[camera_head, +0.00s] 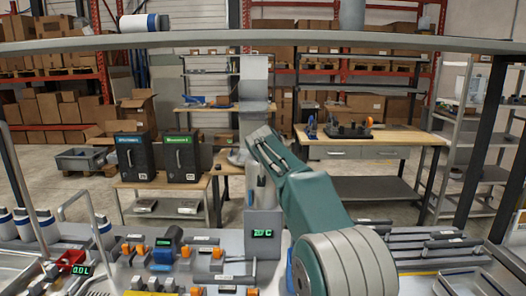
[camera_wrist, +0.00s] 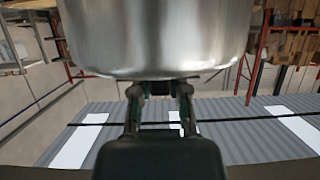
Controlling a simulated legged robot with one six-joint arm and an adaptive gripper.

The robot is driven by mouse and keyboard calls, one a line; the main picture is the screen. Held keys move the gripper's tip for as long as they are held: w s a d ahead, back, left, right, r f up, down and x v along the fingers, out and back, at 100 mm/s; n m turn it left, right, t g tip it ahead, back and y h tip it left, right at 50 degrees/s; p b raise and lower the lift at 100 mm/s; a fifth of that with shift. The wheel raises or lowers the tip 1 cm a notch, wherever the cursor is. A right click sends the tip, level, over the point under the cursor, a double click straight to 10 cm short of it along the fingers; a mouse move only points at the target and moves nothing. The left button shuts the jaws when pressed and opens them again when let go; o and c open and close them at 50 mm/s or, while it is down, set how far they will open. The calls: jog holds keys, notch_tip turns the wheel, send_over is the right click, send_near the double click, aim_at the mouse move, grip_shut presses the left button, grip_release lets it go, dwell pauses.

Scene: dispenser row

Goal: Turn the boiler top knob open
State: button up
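A grey upright unit with a green "20°C" display (camera_head: 264,233) stands at mid-picture in the head view, and a pale column rises behind it. It looks like the boiler, but I cannot be sure. My gripper (camera_head: 257,148) reaches up in front of the column from the lower right. In the wrist view my gripper (camera_wrist: 160,92) has its two fingers apart, just under a large shiny metal vessel (camera_wrist: 155,38). A small dark piece shows between the fingertips; I cannot tell whether they touch it. I cannot make out the top knob clearly in either view.
A long grey shelf bar (camera_head: 200,41) crosses above the arm. The counter holds orange-and-grey valves (camera_head: 216,254), a red piece (camera_head: 71,260) by a "0.0 L" display and white cylinders at left. Metal trays lie at right. Two black dispensers (camera_head: 183,157) stand behind.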

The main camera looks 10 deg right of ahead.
jog(key=o, duration=0.4)
jog(key=shift+w+a, duration=0.1)
jog(key=shift+w, duration=0.05)
jog(key=shift+s+a+r, duration=0.1)
jog(key=shift+s+r, duration=0.15)
jog(key=shift+s, duration=0.25)
jog(key=v, duration=1)
jog(key=shift+s+a, duration=0.15)
jog(key=shift+s, duration=0.2)
jog(key=s+f+g, duration=0.2)
jog(key=s+f, duration=0.5)
jog(key=s, duration=0.6)
jog(key=s+d+f+n+g+y, duration=0.1)
jog(key=s+f+g, duration=0.2)
jog(key=s+f, duration=0.4)
jog(key=s+d+f+n+g+y, duration=0.1)
jog(key=s+f, duration=0.6)
jog(key=s, duration=1.3)
jog(key=shift+s+d+f+g, duration=0.1)
jog(key=shift+s+g, duration=0.2)
jog(key=shift+g, duration=0.6)
